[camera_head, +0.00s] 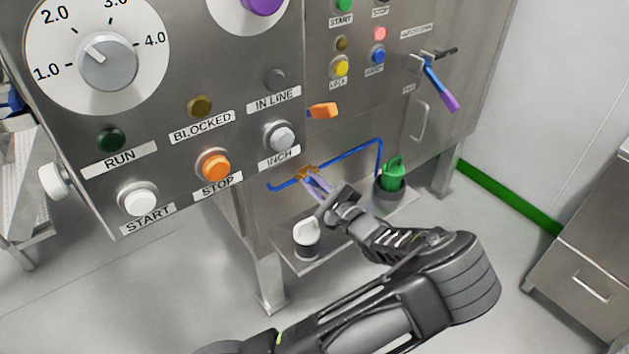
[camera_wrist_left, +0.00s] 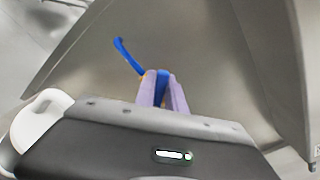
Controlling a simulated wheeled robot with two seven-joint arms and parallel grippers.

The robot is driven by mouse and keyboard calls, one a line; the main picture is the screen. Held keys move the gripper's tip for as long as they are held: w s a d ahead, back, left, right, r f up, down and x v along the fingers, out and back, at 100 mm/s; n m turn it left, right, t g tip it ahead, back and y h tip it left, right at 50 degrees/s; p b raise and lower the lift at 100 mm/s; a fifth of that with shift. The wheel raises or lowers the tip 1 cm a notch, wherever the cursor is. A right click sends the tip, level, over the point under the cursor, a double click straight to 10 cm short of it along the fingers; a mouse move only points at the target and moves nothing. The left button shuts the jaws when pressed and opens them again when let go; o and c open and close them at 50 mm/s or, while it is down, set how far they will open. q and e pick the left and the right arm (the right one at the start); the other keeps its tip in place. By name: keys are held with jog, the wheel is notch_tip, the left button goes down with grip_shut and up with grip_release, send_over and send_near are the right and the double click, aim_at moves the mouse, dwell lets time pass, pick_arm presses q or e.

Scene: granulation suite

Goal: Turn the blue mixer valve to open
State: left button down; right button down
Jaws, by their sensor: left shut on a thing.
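The blue mixer valve has a brass-orange body (camera_head: 307,172) on a thin blue line low on the steel machine. My left gripper (camera_head: 312,180) reaches up to it, its two lilac fingers closed there. In the left wrist view, the fingers are shut on a blue valve handle (camera_wrist_left: 162,88), with a yellowish bit beside it. A blue pipe end (camera_wrist_left: 127,55) sticks out up and left of the fingers. The fingers hide most of the handle, so its exact angle is hard to tell. My right gripper is in neither view.
A white-topped container (camera_head: 307,238) and a green jug (camera_head: 391,174) stand on the low shelf (camera_head: 350,238) around my gripper. The control panel (camera_head: 235,150) overhangs at left. A blue-and-purple lever (camera_head: 438,85) sits higher right. Open floor lies at right.

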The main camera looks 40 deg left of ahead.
pick_arm(q)
jog(key=shift+s+a+f+n+b, duration=0.15)
jog(key=shift+f+n+b, duration=0.5)
jog(key=shift+n, duration=1.05)
jog(key=shift+s+d+f+n+b, duration=0.1)
jog(key=shift+s+f+n+b, duration=0.15)
jog(key=shift+n+b, duration=1.15)
jog(key=shift+s+a+f+n+b, duration=0.15)
jog(key=shift+f+n+b, duration=0.35)
jog(key=shift+n, duration=1.5)
jog(key=shift+r, duration=0.1)
jog(key=c, duration=1.4)
grip_release()
jog(key=shift+d, duration=0.1)
jog(key=v, duration=0.7)
jog(key=shift+s+d, duration=0.2)
jog(key=shift+d, duration=0.15)
